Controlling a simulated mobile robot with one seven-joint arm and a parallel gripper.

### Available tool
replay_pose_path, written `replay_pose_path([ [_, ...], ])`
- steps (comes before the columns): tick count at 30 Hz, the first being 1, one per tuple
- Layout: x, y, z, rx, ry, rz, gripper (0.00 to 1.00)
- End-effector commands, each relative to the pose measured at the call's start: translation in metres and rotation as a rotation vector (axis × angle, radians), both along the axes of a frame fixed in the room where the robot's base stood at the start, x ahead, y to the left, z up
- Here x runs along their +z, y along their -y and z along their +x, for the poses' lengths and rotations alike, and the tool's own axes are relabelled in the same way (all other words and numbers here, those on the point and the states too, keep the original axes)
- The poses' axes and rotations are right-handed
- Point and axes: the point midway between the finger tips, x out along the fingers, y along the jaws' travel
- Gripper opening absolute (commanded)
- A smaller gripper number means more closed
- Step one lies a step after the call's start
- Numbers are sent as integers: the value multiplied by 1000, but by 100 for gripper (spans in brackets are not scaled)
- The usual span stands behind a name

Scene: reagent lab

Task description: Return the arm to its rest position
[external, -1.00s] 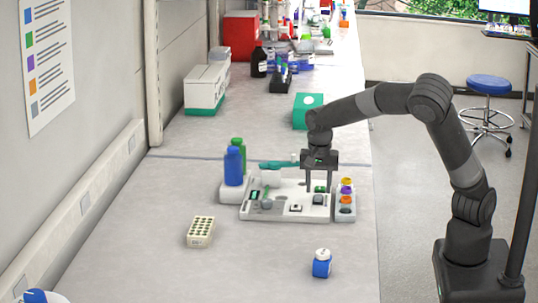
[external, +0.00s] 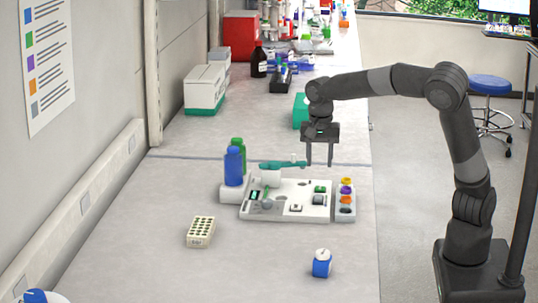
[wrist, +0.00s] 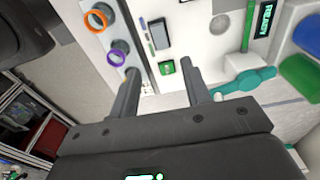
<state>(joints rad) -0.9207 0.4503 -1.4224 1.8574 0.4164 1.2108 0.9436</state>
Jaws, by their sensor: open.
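My gripper (external: 320,160) is open and empty, above the back edge of the white instrument tray (external: 282,215) in the external view. My arm reaches in from its base at the right. In the wrist view my two fingers (wrist: 162,92) are spread apart, pointing toward the tray. A small green block (wrist: 166,68) lies on the tray past the fingertips and clear of them; it also shows in the external view (external: 320,188).
Blue bottle (external: 234,166) and green bottle stand left of the tray. A teal tool (external: 283,165) lies behind it. Colored-ring vials (external: 346,190) stand at its right. A teal box (external: 300,108) stands behind my gripper.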

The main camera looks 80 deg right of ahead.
Motion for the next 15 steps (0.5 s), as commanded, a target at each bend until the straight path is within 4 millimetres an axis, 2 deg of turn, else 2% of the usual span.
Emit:
replay_pose_path([
  [7,-12,3,-12,61,-11,64,44],
  [12,-28,-4,-36,223,-3,179,44],
  [15,-30,-12,-52,341,21,234,44],
])
